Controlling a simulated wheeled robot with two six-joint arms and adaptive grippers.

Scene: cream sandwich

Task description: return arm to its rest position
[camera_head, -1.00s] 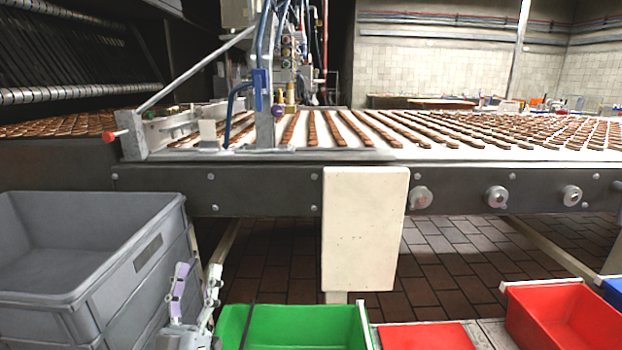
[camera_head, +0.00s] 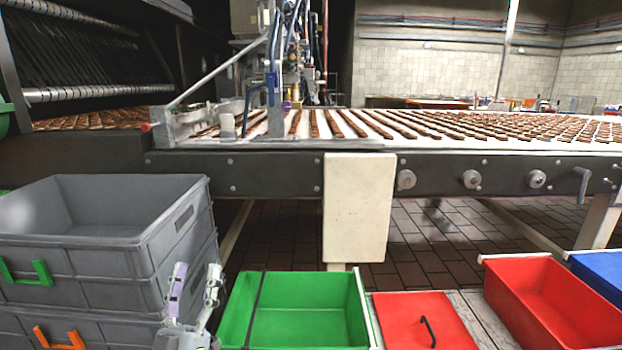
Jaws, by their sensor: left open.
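My left gripper (camera_head: 194,290) shows at the bottom, left of centre. Its two pale fingers point up and stand apart, with nothing between them. It appears between the stacked grey crates (camera_head: 150,255) and the green bin (camera_head: 235,305), and I cannot tell whether it touches either. My right gripper is not in view. The conveyor (camera_head: 270,175) runs across behind, with rows of brown biscuits (camera_head: 450,130) on its white belt.
Right of the green bin are a red lid (camera_head: 425,310) with a black handle, an open red bin (camera_head: 550,300) and a blue bin (camera_head: 600,268). A cream panel (camera_head: 358,210) hangs on the conveyor's front. Brown tiled floor (camera_head: 285,240) shows beneath the conveyor.

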